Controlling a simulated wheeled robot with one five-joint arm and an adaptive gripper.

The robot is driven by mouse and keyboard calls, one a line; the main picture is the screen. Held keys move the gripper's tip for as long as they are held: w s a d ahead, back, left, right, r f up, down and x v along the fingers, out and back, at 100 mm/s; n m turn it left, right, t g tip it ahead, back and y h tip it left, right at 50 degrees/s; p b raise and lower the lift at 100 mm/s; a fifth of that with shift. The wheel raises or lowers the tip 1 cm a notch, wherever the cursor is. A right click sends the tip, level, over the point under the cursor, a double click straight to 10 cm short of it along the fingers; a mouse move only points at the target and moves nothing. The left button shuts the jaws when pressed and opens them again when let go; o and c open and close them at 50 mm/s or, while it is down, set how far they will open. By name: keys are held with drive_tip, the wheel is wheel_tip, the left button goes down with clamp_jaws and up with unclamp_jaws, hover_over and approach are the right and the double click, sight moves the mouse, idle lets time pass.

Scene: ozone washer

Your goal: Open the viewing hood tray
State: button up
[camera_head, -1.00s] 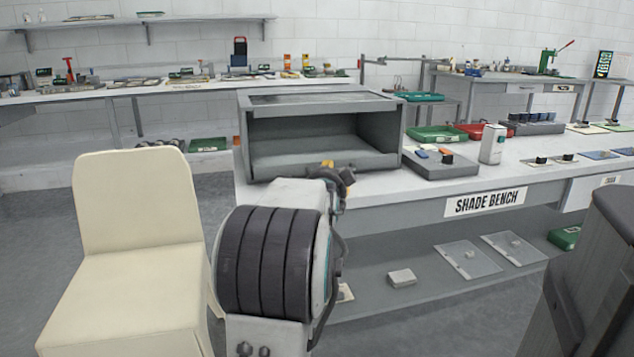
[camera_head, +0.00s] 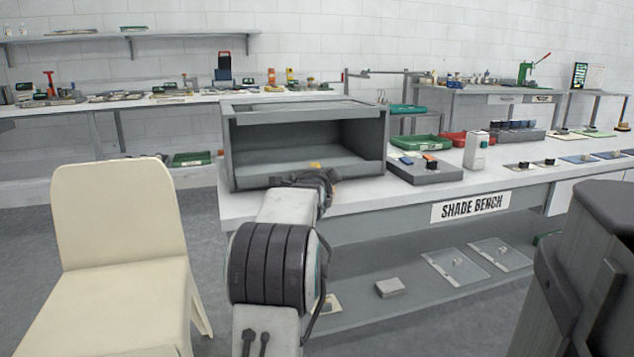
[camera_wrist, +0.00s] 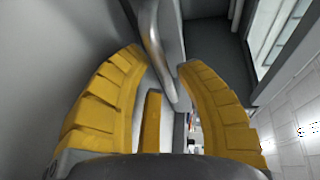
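The viewing hood (camera_head: 235,150) is a grey box with an open front on the near left of the shade bench. In the head view my gripper (camera_head: 316,168) is at its lower front edge, mostly hidden behind my own arm. In the wrist view my gripper's yellow fingers (camera_wrist: 160,60) are spread apart. A curved grey bar handle (camera_wrist: 153,42) runs between the fingertips, beside a grey panel; I cannot tell whether either finger touches it. The tray itself cannot be told apart clearly; its front is covered by my arm.
A cream chair (camera_head: 122,250) stands to the left of my arm. A grey box with small coloured parts (camera_head: 425,170) and a white canister (camera_head: 476,150) stand right of the hood. Clear plates (camera_head: 455,266) lie on the lower shelf.

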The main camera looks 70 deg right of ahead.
drive_tip(key=shift+c, duration=0.3)
clamp_jaws()
idle(0.4)
